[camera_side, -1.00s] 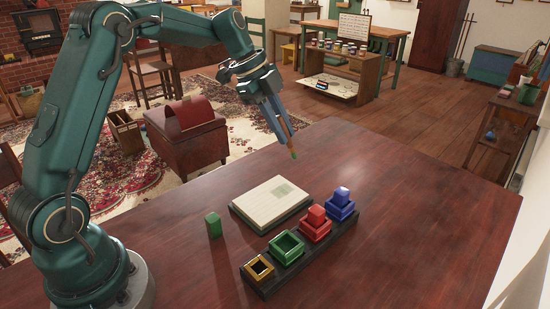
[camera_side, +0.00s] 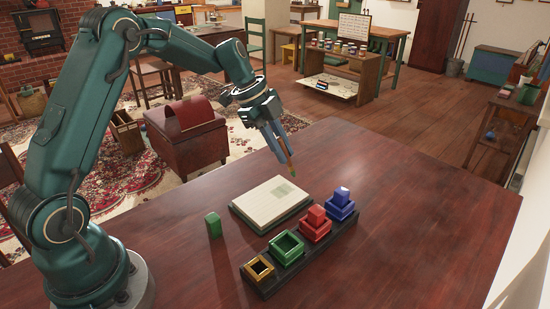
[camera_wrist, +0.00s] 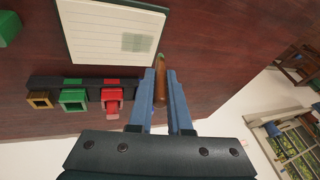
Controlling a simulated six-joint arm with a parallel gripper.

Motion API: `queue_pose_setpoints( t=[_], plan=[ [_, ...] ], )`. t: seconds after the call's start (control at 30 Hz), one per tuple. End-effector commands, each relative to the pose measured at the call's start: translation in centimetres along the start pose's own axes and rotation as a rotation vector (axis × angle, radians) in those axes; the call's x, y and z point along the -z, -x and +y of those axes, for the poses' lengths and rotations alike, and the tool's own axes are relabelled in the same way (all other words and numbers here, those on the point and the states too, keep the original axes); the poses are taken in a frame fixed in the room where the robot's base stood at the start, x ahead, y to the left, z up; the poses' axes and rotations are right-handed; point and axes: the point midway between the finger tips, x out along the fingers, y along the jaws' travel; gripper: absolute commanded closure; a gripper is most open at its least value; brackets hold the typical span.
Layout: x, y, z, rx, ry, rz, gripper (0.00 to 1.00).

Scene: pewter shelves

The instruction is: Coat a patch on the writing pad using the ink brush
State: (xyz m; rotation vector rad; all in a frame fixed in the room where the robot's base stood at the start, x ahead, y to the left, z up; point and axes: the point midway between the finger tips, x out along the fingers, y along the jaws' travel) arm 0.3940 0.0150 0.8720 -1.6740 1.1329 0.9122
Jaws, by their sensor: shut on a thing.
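My gripper (camera_side: 278,143) is shut on the ink brush (camera_side: 288,162), which has a brown handle and a green tip. The brush points down above the far right corner of the writing pad (camera_side: 258,205), apparently clear of it. The pad lies on the table with lined cream paper and a pale green patch (camera_side: 283,188) near its far right side. In the wrist view the brush (camera_wrist: 160,90) sits between the blue fingers, its tip beside the pad (camera_wrist: 90,30) and the patch (camera_wrist: 138,42).
A black rack (camera_side: 318,258) holds a brass square holder (camera_side: 259,268), an open green inkwell (camera_side: 287,247), a red stoppered inkwell (camera_side: 315,230) and a blue stoppered one (camera_side: 340,208). A green block (camera_side: 213,225) stands left of the pad. The table's right side is clear.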

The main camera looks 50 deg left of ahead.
Motion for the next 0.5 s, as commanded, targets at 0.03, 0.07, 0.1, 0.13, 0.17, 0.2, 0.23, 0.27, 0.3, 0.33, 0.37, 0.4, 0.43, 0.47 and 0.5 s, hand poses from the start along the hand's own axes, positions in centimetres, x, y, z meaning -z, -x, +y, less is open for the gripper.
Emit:
queue_pose_setpoints(
  t=[0.03, 0.07, 0.1, 0.13, 0.17, 0.2, 0.23, 0.27, 0.3, 0.33, 0.37, 0.4, 0.43, 0.47, 0.5],
  plan=[
    [-0.2, -0.5, 0.2, -0.003, 0.001, 0.0, 1.0],
    [-0.2, -0.7, 0.3, -0.004, 0.0, 0.0, 1.0],
    [-0.4, -1.0, 0.3, -0.002, 0.001, 0.0, 1.0],
    [-0.5, -1.4, 0.5, -0.004, 0.002, 0.001, 1.0],
    [-0.6, -1.8, 0.6, -0.005, 0.002, 0.001, 1.0],
    [-0.8, -2.1, 0.9, -0.004, 0.002, 0.001, 1.0],
    [-0.8, -2.0, 1.1, -0.001, 0.001, 0.002, 1.0],
    [-0.8, -1.8, 1.4, 0.0, 0.001, 0.002, 1.0],
    [-0.8, -1.7, 1.8, -0.001, 0.0, 0.002, 1.0],
    [-0.9, -1.6, 2.0, 0.0, 0.0, 0.002, 1.0],
    [-0.9, -1.6, 2.2, 0.001, 0.001, 0.002, 1.0],
    [-0.9, -1.5, 2.6, 0.0, 0.0, 0.002, 1.0],
    [-0.9, -1.3, 2.9, 0.0, 0.0, 0.002, 1.0],
    [-1.0, -1.3, 3.1, 0.001, 0.001, 0.002, 1.0],
    [-1.0, -1.2, 3.4, 0.001, 0.0, 0.002, 1.0]
  ],
)
